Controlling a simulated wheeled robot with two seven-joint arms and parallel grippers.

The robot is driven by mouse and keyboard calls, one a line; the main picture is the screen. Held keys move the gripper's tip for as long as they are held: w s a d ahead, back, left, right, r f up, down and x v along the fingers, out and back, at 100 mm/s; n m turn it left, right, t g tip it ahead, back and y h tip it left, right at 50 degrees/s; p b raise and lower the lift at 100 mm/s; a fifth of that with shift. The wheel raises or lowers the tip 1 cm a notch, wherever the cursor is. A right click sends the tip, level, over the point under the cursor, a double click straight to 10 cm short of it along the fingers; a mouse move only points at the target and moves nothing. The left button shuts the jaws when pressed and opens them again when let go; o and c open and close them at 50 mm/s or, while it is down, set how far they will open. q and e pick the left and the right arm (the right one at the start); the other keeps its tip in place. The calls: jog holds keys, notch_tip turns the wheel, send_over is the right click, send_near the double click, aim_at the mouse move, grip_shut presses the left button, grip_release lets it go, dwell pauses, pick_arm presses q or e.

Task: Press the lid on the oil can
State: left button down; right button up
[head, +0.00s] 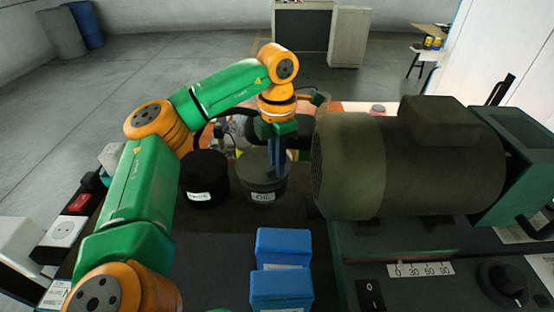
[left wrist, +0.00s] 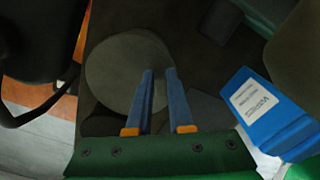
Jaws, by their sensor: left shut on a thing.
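The oil can (head: 262,196) is a black tub with a white "OIL" label, standing on the dark bench in the head view. Its round dark grey lid (head: 254,166) lies at the can's top; I cannot tell whether it is fully seated. The lid also shows as a grey disc in the left wrist view (left wrist: 115,75). My left gripper (head: 276,172) points down at the lid's right side, its blue fingers close together and shut on the lid. The fingers (left wrist: 160,72) hide the exact point of grip. My right gripper is not in view.
A second black labelled tub (head: 205,180) stands just left of the oil can. Two blue boxes (head: 284,246) sit in front. A large dark motor (head: 400,165) blocks the right side. The dark bench between tubs and boxes is clear.

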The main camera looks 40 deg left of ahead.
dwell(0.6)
pick_arm(q)
jog(key=shift+c, duration=1.3)
grip_release()
notch_tip(320, 180, up, 7)
jog(key=p, duration=0.7)
grip_shut()
jog(key=shift+f, duration=0.2)
dwell(0.7)
